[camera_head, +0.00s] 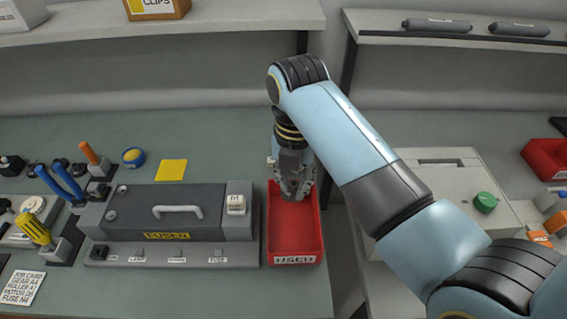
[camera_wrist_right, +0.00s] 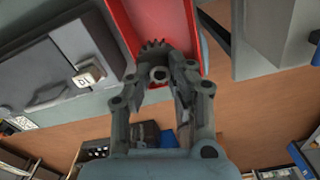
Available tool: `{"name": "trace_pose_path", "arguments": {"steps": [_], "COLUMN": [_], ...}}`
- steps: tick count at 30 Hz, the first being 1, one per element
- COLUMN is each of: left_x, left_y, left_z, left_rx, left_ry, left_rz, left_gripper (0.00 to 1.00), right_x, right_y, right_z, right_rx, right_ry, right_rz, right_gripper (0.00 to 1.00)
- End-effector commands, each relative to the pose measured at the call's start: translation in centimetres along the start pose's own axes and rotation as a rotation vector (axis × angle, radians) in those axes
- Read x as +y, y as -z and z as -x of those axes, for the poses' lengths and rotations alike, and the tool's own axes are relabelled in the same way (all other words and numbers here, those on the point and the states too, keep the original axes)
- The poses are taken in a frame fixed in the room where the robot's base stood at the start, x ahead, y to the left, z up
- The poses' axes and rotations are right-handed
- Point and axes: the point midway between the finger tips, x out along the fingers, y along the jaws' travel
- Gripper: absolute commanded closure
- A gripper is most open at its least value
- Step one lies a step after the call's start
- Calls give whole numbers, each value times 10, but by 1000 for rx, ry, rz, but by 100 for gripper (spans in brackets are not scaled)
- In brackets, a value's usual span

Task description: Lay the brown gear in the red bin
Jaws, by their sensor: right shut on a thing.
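The red bin (camera_head: 296,232) stands at the right end of the green bench, its label facing front. It also shows at the top of the right wrist view (camera_wrist_right: 122,18). My right gripper (camera_head: 296,188) points down over the back part of the bin. In the right wrist view my right gripper (camera_wrist_right: 160,82) is shut on a dark toothed gear (camera_wrist_right: 153,48) with a round hub, held against the red of the bin. Its brown colour is hard to tell here. In the head view the gear is hidden by the fingers. My left gripper is not in view.
A grey fuser unit (camera_head: 160,212) with a handle stands just left of the bin. Tools in holders, such as a yellow screwdriver (camera_head: 36,232), stand farther left. A pale printer (camera_head: 440,176) stands right of the bench, partly behind my arm. The visible bin floor looks empty.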

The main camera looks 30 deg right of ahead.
Motion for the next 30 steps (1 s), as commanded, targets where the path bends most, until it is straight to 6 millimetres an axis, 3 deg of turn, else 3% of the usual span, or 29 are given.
{"name": "trace_pose_path", "arguments": {"steps": [6, 9, 12, 20, 30], "left_x": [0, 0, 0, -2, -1], "left_y": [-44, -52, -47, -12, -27], "left_z": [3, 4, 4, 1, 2], "left_rx": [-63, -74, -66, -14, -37], "left_ry": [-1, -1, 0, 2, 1], "left_rz": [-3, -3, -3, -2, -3], "left_gripper": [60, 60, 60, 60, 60], "right_x": [-1, 0, -1, 0, 0], "right_y": [0, 0, 0, 0, 0], "right_z": [-21, -34, -45, -64, -68], "right_rx": [2, 2, 2, 0, 0], "right_ry": [2, 2, 2, 2, 1], "right_rz": [0, 0, 0, 0, 0], "right_gripper": [100, 100, 100, 100, 100]}}
